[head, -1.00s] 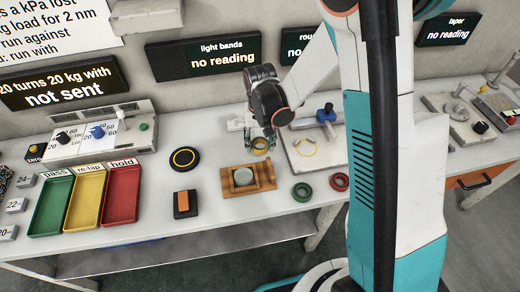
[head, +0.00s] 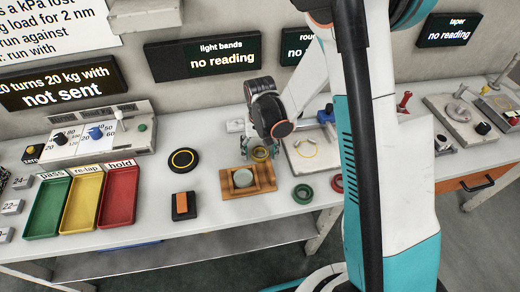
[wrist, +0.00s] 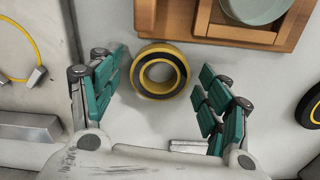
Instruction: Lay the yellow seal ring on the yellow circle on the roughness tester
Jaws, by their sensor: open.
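The yellow seal ring (head: 260,154), yellow with a dark band, lies on the white bench, partly hidden by my gripper in the head view. In the wrist view the ring (wrist: 184,70) shows whole, between and slightly beyond the fingertips. My gripper (head: 257,146) is open and empty; its teal fingers (wrist: 160,80) stand apart on either side of the ring in the picture. The yellow circle (head: 315,152) is a thin outline on the pale plate of the roughness tester (head: 298,165), right of the ring. Part of the circle (wrist: 36,58) shows at the wrist view's left edge.
A wooden holder (head: 228,187) with a pale round disc stands close in front of the ring. Green (head: 302,194) and red (head: 337,183) rings lie to the right. A black disc with a yellow circle (head: 183,161) and coloured trays (head: 120,197) are to the left.

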